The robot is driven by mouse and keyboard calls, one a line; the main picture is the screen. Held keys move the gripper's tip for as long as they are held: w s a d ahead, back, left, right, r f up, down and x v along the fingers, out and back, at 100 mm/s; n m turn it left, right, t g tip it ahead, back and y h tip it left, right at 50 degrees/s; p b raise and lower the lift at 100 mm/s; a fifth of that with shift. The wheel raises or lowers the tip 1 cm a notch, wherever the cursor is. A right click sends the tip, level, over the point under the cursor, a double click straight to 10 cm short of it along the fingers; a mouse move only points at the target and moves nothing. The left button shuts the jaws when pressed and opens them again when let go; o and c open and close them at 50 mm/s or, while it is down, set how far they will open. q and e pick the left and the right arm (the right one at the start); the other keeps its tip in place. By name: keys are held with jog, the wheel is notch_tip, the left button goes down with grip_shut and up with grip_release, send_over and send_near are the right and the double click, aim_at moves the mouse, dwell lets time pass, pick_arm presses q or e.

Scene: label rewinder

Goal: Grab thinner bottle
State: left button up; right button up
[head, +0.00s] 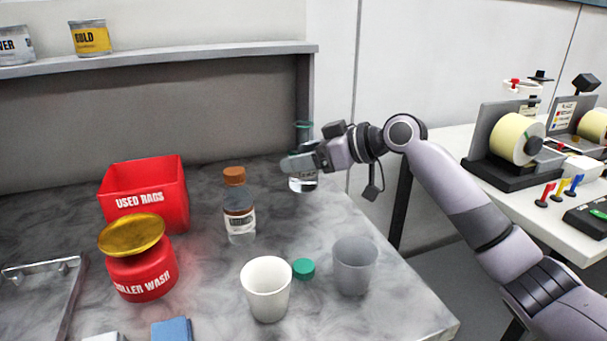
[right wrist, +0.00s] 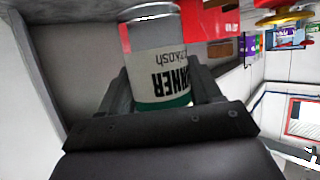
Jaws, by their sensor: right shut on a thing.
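The thinner bottle (head: 303,183) is clear, with a green rim at its open-looking top, at the back right of the marbled table (head: 205,300). My right gripper (head: 300,162) is shut around its middle and hides part of it. In the right wrist view the bottle (right wrist: 160,62) sits between the two fingers, its white label upside down with "NNER" readable and a green band. I cannot tell whether its base touches the table. A green cap (head: 303,268) lies apart on the table. My left gripper is not in view.
A white cup (head: 266,290) and a grey cup (head: 354,266) stand in front. A red rags bin (head: 145,195) and red roller-wash container (head: 142,272) are at left.

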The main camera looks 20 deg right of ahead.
notch_tip(320, 180, up, 11)
dwell(0.7)
